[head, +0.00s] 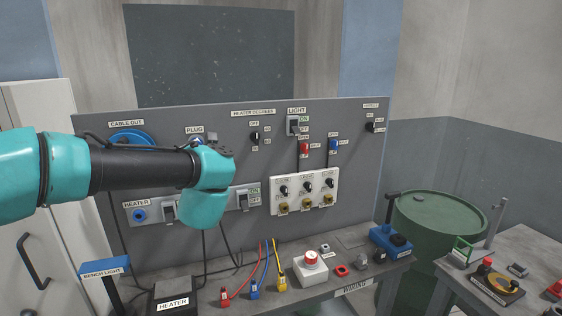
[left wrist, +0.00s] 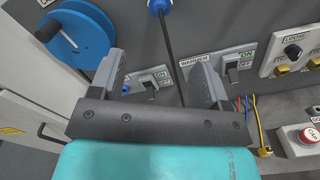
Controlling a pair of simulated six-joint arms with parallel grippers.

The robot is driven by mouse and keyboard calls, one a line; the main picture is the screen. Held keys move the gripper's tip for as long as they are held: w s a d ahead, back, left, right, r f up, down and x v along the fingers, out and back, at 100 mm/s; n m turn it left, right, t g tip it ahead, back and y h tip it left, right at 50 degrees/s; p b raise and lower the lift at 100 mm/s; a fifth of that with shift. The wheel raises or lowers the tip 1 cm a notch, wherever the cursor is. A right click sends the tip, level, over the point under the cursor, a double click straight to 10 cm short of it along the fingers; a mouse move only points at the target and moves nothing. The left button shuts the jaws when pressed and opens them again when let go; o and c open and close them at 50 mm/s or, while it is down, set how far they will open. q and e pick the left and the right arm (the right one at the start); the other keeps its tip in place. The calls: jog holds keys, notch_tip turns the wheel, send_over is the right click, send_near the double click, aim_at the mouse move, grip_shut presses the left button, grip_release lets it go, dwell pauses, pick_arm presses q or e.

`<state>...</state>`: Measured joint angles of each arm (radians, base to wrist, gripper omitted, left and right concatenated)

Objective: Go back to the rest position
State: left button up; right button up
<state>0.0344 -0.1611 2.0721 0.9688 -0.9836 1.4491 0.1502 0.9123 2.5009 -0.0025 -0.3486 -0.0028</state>
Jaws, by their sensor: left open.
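My left arm (head: 130,170) reaches in from the left in front of the grey panel. In the head view its teal wrist hides most of the gripper. In the left wrist view my left gripper (left wrist: 160,82) is open, with its two grey fingers apart and pointing at the panel. A black cable hanging from the blue plug (left wrist: 158,5) shows between the fingers. Nothing is visibly held. The warmer switch (left wrist: 232,70) is just right of the right finger in that view. My right gripper is in neither view.
The upright panel (head: 230,120) carries a blue cable reel (head: 130,138), a light switch (head: 294,126) and a white knob block (head: 304,190). Below are coloured leads, a red button box (head: 311,266) and a heater box (head: 173,296). A green drum (head: 440,235) stands right.

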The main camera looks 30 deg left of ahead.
pick_arm(q)
jog(key=w+d+f+m+h, duration=0.35)
jog(key=f+m, duration=0.35)
jog(key=f, duration=0.4)
jog(key=w+d+f+m+h, duration=0.4)
jog(key=f+m, duration=0.3)
jog(key=f, duration=0.4)
jog(key=w+d+f+m+h, duration=0.3)
jog(key=d+f+m, duration=0.35)
jog(key=f, duration=0.45)
jog(key=s+d+f+m+g+h, duration=0.2)
jog(key=s+d+f+m, duration=0.15)
jog(key=f, duration=0.35)
jog(key=s+d+f+m+g+h, duration=0.25)
jog(key=f+m, duration=0.25)
jog(key=f, duration=0.3)
jog(key=s+d+f+m+g+h, duration=0.1)
jog(key=s+d+f+m+g, duration=0.2)
jog(key=s+f, duration=0.3)
jog(key=s+d+f+m+g+h, duration=0.1)
jog(key=s+d+f+m+g, duration=0.2)
jog(key=s+d+f+m, duration=0.2)
jog(key=shift+s+f+m, duration=0.5)
jog(key=shift+s+f, duration=0.3)
jog(key=shift+s, duration=0.4)
jog(key=shift+a+g, duration=0.1)
jog(key=shift+g, duration=0.15)
